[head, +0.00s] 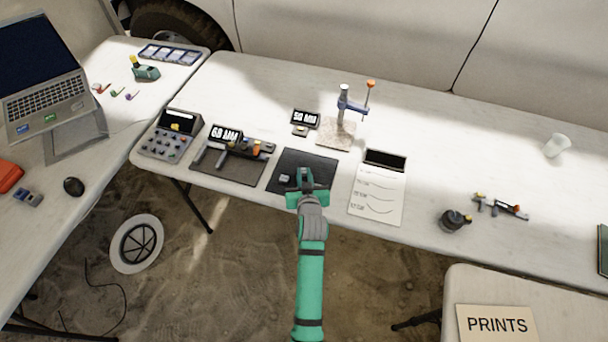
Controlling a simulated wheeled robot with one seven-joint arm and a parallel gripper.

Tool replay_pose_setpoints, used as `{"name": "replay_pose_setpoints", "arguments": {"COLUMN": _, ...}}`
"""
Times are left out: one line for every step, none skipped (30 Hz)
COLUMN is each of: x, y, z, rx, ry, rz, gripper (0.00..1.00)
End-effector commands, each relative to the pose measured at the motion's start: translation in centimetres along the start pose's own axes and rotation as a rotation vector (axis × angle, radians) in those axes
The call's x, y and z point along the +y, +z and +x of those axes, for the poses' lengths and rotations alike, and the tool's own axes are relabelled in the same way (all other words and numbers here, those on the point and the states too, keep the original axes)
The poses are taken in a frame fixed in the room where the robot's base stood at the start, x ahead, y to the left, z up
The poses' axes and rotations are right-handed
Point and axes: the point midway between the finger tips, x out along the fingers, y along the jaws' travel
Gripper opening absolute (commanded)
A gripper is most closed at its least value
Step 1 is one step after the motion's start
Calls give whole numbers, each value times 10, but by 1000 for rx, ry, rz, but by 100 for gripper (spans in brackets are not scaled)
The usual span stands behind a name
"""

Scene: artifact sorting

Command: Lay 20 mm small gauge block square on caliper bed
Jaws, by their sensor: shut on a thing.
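My gripper (305,176) is low over the black mat (289,157) at the front of the long table. It is shut on a small grey block, which its fingers mostly hide; I cannot read a size on it. Another small grey piece (284,179) shows just left of the fingers on the mat. The caliper (243,148) lies on a dark grey mat (226,169) to the left, with a display reading about 68 MM (226,134) behind it. My gripper is apart from the caliper, to its right.
A stand with an orange knob (345,107) rises behind the black mat, beside a 50 MM display (305,118). A control box (171,135) stands at left. A paper chart (377,194) lies to the right. A dark round pot (453,220) stands farther right. The table between is clear.

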Motion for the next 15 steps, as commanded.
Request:
{"name": "replay_pose_setpoints", "arguments": {"x": 0, "y": 0, "z": 0, "rx": 0, "ry": 0, "rz": 0, "gripper": 0}}
{"name": "replay_pose_setpoints", "arguments": {"x": 0, "y": 0, "z": 0, "rx": 0, "ry": 0, "rz": 0, "gripper": 0}}
{"name": "replay_pose_setpoints", "arguments": {"x": 0, "y": 0, "z": 0, "rx": 0, "ry": 0, "rz": 0, "gripper": 0}}
{"name": "replay_pose_setpoints", "arguments": {"x": 0, "y": 1, "z": 0, "rx": 0, "ry": 0, "rz": 0, "gripper": 0}}
{"name": "replay_pose_setpoints", "arguments": {"x": 0, "y": 2, "z": 1, "rx": -1, "ry": 0, "rz": 0, "gripper": 0}}
{"name": "replay_pose_setpoints", "arguments": {"x": 0, "y": 3, "z": 1, "rx": -1, "ry": -1, "rz": 0, "gripper": 0}}
{"name": "replay_pose_setpoints", "arguments": {"x": 0, "y": 2, "z": 1, "rx": -1, "ry": -1, "rz": 0, "gripper": 19}}
{"name": "replay_pose_setpoints", "arguments": {"x": 0, "y": 2, "z": 1, "rx": -1, "ry": -1, "rz": 0, "gripper": 27}}
{"name": "replay_pose_setpoints", "arguments": {"x": 0, "y": 2, "z": 1, "rx": -1, "ry": -1, "rz": 0, "gripper": 33}}
{"name": "replay_pose_setpoints", "arguments": {"x": 0, "y": 2, "z": 1, "rx": -1, "ry": -1, "rz": 0, "gripper": 33}}
{"name": "replay_pose_setpoints", "arguments": {"x": 0, "y": 2, "z": 1, "rx": -1, "ry": -1, "rz": 0, "gripper": 33}}
{"name": "replay_pose_setpoints", "arguments": {"x": 0, "y": 2, "z": 1, "rx": 0, "ry": -1, "rz": 0, "gripper": 33}}
{"name": "replay_pose_setpoints", "arguments": {"x": 0, "y": 2, "z": 1, "rx": 0, "ry": 0, "rz": 0, "gripper": 33}}
{"name": "replay_pose_setpoints", "arguments": {"x": 0, "y": 2, "z": 1, "rx": 0, "ry": 0, "rz": 0, "gripper": 33}}
{"name": "replay_pose_setpoints", "arguments": {"x": 0, "y": 2, "z": 1, "rx": 0, "ry": -1, "rz": 0, "gripper": 33}}
